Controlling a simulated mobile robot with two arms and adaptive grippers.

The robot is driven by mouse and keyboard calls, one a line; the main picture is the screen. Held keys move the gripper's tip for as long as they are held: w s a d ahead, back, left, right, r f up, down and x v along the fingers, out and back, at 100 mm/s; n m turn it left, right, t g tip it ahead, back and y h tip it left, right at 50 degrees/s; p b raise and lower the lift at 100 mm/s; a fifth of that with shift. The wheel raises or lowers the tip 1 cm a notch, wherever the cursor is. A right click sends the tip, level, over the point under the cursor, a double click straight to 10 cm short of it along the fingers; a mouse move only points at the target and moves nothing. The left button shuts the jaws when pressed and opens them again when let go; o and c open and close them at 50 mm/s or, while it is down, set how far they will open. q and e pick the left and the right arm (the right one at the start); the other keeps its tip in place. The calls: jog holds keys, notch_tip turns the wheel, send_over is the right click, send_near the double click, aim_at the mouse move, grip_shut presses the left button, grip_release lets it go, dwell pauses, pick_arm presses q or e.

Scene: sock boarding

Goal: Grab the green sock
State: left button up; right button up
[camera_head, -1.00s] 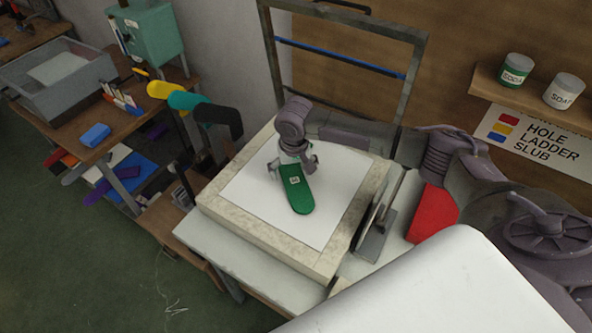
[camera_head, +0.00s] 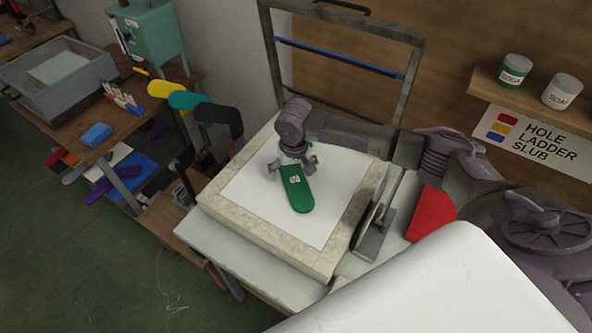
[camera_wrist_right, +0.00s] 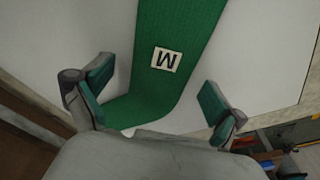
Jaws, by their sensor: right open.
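The green sock (camera_head: 299,198) lies flat on the white sheet of the pale-framed board, its rounded end toward the front. A small white label marked "M" sits on it. In the right wrist view the sock (camera_wrist_right: 182,28) runs up between the fingers, with its bent end at the lower left. My right gripper (camera_head: 293,170) is over the sock's far end in the head view. Its fingers are open, one on each side of the sock, and it also shows in the right wrist view (camera_wrist_right: 155,100). I cannot tell the exact height. My left gripper is not in view.
A metal frame (camera_head: 420,62) stands behind the board (camera_head: 322,262). A red piece (camera_head: 432,214) and an upright grey plate (camera_head: 370,240) are at its right. Yellow, teal and black sock shapes (camera_head: 222,119) stand to its left, near a bench with a grey bin (camera_head: 85,86).

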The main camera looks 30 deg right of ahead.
jog(key=c, duration=1.1)
